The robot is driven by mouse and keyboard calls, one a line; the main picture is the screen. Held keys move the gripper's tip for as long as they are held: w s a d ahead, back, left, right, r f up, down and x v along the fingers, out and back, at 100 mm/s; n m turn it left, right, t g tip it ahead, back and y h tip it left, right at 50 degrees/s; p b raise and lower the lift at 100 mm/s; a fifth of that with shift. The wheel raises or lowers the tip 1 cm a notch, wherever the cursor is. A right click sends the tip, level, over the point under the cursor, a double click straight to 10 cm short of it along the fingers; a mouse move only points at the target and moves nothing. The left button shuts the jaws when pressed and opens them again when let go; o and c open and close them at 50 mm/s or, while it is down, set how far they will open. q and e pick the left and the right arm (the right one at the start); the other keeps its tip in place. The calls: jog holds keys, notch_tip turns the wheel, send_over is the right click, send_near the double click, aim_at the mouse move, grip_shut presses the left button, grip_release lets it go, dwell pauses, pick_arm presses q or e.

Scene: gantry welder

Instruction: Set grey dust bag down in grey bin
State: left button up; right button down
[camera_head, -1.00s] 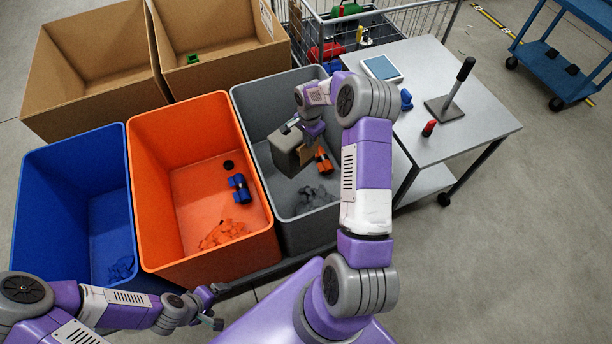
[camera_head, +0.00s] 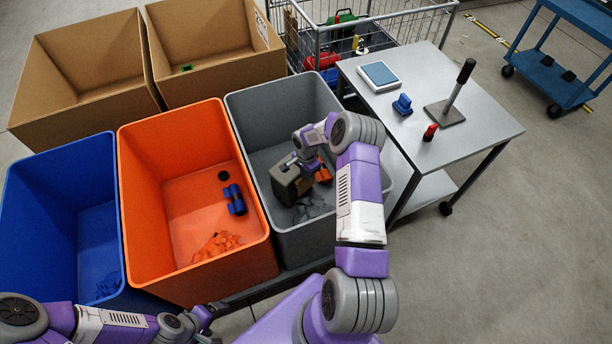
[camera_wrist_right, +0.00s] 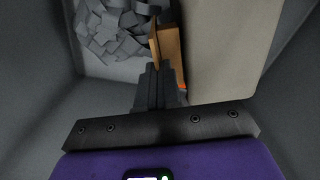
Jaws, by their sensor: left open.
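The grey dust bag (camera_head: 286,187) is a boxy grey-beige bag with a brown collar. It hangs tilted inside the grey bin (camera_head: 262,112), below the rim. My right gripper (camera_head: 297,162) is shut on it. In the right wrist view the closed fingers (camera_wrist_right: 157,70) pinch the brown collar (camera_wrist_right: 168,52), and the pale bag (camera_wrist_right: 225,45) fills the right side. I cannot tell whether the bag touches the bin floor. My left gripper (camera_head: 208,318) is open and empty, low in front of the orange bin.
Grey scraps (camera_head: 312,209) and an orange item (camera_head: 324,173) lie in the grey bin. The orange bin (camera_head: 150,220) and blue bin (camera_head: 62,200) stand to its left. Cardboard boxes (camera_head: 85,100) are behind. A grey table (camera_head: 470,110) and a wire cart (camera_head: 400,30) stand right and behind.

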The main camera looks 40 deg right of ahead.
jog(key=shift+w, duration=0.1)
jog(key=c, duration=1.7)
grip_release()
jog(key=shift+f, duration=0.15)
jog(key=o, duration=0.4)
jog(key=shift+c, duration=0.2)
notch_tip(320, 180, up, 12)
jog(key=p, duration=0.4)
jog(key=shift+r, duration=0.2)
